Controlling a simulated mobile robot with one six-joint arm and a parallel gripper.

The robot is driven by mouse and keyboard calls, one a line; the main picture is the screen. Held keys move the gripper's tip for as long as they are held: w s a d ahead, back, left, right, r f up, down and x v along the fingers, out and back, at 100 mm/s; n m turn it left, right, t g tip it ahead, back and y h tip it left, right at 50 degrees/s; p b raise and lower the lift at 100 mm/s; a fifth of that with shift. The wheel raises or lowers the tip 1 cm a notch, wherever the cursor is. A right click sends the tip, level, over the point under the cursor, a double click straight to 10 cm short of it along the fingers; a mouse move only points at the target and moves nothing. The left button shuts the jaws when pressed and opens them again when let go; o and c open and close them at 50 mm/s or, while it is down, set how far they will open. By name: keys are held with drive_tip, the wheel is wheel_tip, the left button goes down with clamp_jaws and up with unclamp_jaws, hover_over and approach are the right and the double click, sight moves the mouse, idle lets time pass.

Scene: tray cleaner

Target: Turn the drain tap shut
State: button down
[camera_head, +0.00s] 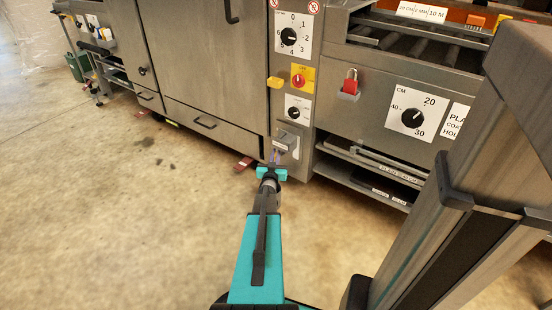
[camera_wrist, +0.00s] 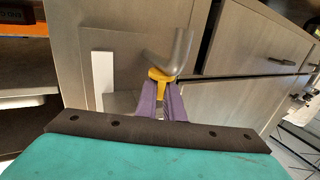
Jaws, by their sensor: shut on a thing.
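The drain tap's yellow handle (camera_wrist: 161,76) shows in the wrist view, beside a curved grey metal pipe (camera_wrist: 178,54). My gripper (camera_wrist: 163,92) has purple fingers that are shut on the yellow handle. In the head view my gripper (camera_head: 275,157) reaches the lower part of the machine's control column, just below a grey box (camera_head: 286,140). The yellow handle cannot be made out there. The inner ends of the fingers are hidden behind the dark plate of my wrist in the wrist view.
Above the gripper, the control column (camera_head: 308,95) carries dials and a red knob on a yellow plate (camera_head: 301,78). A large steel door (camera_head: 205,60) stands left. Open shelves (camera_head: 375,170) lie right. A red pedal (camera_head: 243,164) is near the floor.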

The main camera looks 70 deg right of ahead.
drive_tip(key=shift+n+t+y+b, duration=0.3)
drive_tip(key=shift+n+t+b, duration=0.45)
drive_tip(key=shift+t, duration=0.65)
drive_tip(key=shift+s+d+r+n+t+y+p, duration=0.1)
drive_tip(key=shift+n+t+y+p, duration=0.2)
drive_tip(key=shift+n+t, duration=0.2)
drive_tip(key=shift+d+n+t+y+p, duration=0.1)
drive_tip(key=shift+n+t+y+p, duration=0.25)
drive_tip(key=shift+t, duration=0.25)
drive_tip(key=n+t+y+p, duration=0.2)
drive_tip(key=t+p, duration=0.1)
drive_tip(key=p, duration=0.1)
drive_tip(key=shift+r+p, duration=0.15)
drive_tip(key=shift+p, duration=0.25)
drive_tip(key=n+t+y+p, duration=0.1)
drive_tip(key=n+t+p, duration=0.1)
drive_tip(key=p, duration=0.1)
drive_tip(key=shift+d+y+p, duration=0.1)
drive_tip(key=shift+y+p, duration=0.25)
drive_tip(key=n+t+y+p, duration=0.2)
drive_tip(key=y+p, duration=0.1)
drive_tip(key=p, duration=0.1)
drive_tip(key=shift+n, duration=0.3)
drive_tip(key=shift+n+t+y+p, duration=0.4)
drive_tip(key=shift+t+y+p, duration=0.1)
drive_tip(key=shift+y+p, duration=0.15)
drive_tip(key=shift+n+y+p, duration=0.3)
drive_tip(key=shift+y, duration=0.15)
